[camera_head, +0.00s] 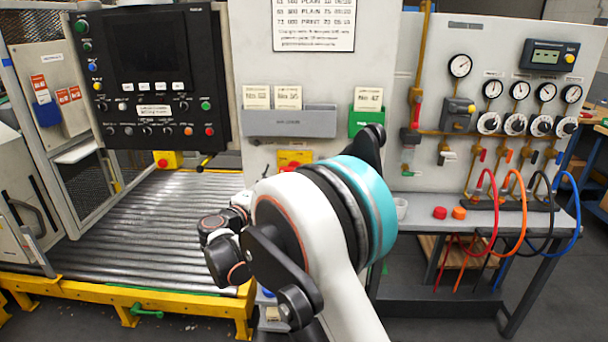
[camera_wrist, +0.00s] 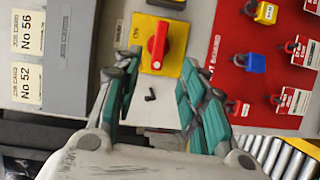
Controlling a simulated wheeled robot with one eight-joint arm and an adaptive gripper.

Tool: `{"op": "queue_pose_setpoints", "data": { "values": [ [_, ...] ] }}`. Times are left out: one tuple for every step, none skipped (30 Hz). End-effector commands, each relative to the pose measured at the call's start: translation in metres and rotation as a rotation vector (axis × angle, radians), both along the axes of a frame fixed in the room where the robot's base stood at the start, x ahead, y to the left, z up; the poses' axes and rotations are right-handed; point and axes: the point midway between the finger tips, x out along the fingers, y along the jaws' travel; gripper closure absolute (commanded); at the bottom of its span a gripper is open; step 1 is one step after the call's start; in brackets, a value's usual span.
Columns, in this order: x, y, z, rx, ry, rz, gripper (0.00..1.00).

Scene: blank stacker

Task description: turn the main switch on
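The main switch is a red rotary handle (camera_wrist: 158,46) on a yellow plate (camera_wrist: 178,64), seen in the wrist view between and just beyond my fingertips. Its handle runs roughly up and down in that picture, with an ON label to its left. My gripper (camera_wrist: 160,68) is open, with teal-padded fingers on either side of the handle and a clear gap between them. I cannot tell whether a finger touches the switch. In the head view the yellow plate (camera_head: 294,158) shows behind my arm, which partly covers it; my fingers are hidden there.
A red lockout board (camera_wrist: 262,88) with padlocks and tags lies right of the switch in the wrist view. A grey card holder (camera_wrist: 78,45) is close on the left. A control panel (camera_head: 150,75) stands left, and a gauge bench (camera_head: 480,215) stands right.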

Motion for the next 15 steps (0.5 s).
{"op": "queue_pose_setpoints", "data": {
  "values": [
    [0.000, 0.008, -0.006, -0.018, -0.014, 0.007, 0.62],
    [0.001, 0.011, -0.008, -0.028, -0.021, 0.010, 0.62],
    [0.001, 0.015, -0.010, -0.037, -0.028, 0.013, 0.62],
    [0.001, 0.017, -0.011, -0.042, -0.032, 0.015, 0.62],
    [0.001, 0.018, -0.011, -0.046, -0.036, 0.016, 0.62],
    [0.002, 0.018, -0.012, -0.049, -0.038, 0.016, 0.62],
    [0.004, 0.017, -0.012, -0.051, -0.039, 0.016, 0.62],
    [0.006, 0.016, -0.012, -0.051, -0.039, 0.016, 0.62],
    [0.009, 0.014, -0.012, -0.051, -0.039, 0.015, 0.62],
    [0.013, 0.012, -0.013, -0.051, -0.038, 0.014, 0.62],
    [0.016, 0.011, -0.013, -0.051, -0.038, 0.014, 0.62],
    [0.022, 0.008, -0.013, -0.051, -0.038, 0.015, 0.62],
    [0.027, 0.006, -0.013, -0.051, -0.038, 0.014, 0.62],
    [0.032, 0.003, -0.014, -0.051, -0.038, 0.013, 0.62],
    [0.040, 0.000, -0.014, -0.049, -0.038, 0.013, 0.62]
  ]
}}
